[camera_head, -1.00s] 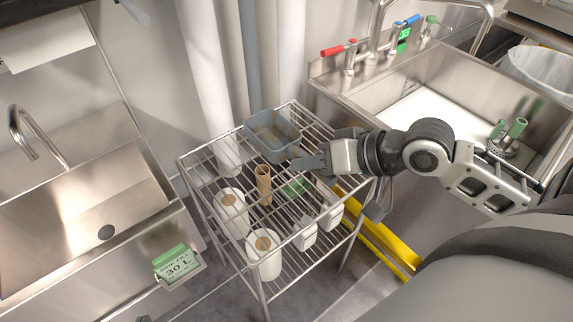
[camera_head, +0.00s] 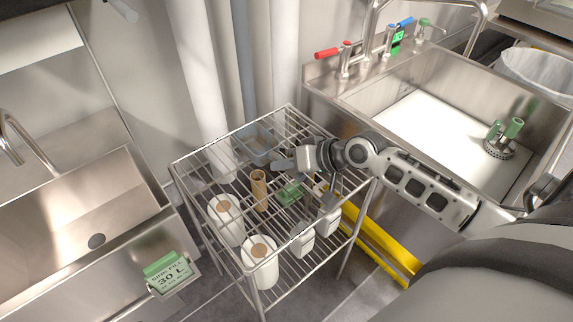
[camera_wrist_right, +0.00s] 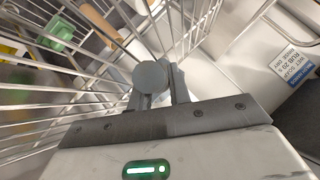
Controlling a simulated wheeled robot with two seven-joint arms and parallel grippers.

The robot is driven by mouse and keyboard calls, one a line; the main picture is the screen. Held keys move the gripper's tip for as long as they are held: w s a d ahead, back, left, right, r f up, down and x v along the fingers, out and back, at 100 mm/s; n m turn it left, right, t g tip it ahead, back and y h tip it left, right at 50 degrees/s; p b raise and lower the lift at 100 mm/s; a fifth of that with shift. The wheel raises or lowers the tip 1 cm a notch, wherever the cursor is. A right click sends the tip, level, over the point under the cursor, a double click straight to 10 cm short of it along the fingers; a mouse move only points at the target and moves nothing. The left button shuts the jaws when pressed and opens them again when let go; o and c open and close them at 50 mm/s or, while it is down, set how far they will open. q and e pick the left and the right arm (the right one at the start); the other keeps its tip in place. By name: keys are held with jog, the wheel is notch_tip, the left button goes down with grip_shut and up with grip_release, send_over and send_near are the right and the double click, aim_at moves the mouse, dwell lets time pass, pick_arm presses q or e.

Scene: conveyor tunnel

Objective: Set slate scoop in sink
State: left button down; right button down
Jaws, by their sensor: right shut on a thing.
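The slate scoop (camera_head: 258,143) is a blue-grey open box at the back of the wire rack. My right gripper (camera_head: 284,162) reaches in from the right and is shut on its handle. In the right wrist view a round grey handle end (camera_wrist_right: 151,77) sits between the fingers; the scoop's bowl is hidden there. A steel sink (camera_head: 408,125) with a pale floor stands at the right, below taps. Another steel basin (camera_head: 75,212) is at the left. My left gripper is out of view.
The wire rack (camera_head: 300,283) holds white rolls (camera_head: 260,268), a brown tube (camera_head: 259,190), a green block (camera_head: 290,192) and white containers (camera_head: 301,242). A green-handled item (camera_head: 500,138) stands in the right sink. A yellow bar (camera_head: 378,244) runs low between the rack and that sink.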

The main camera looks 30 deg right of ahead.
jog(key=shift+f, duration=0.2)
jog(key=c, duration=1.3)
grip_release()
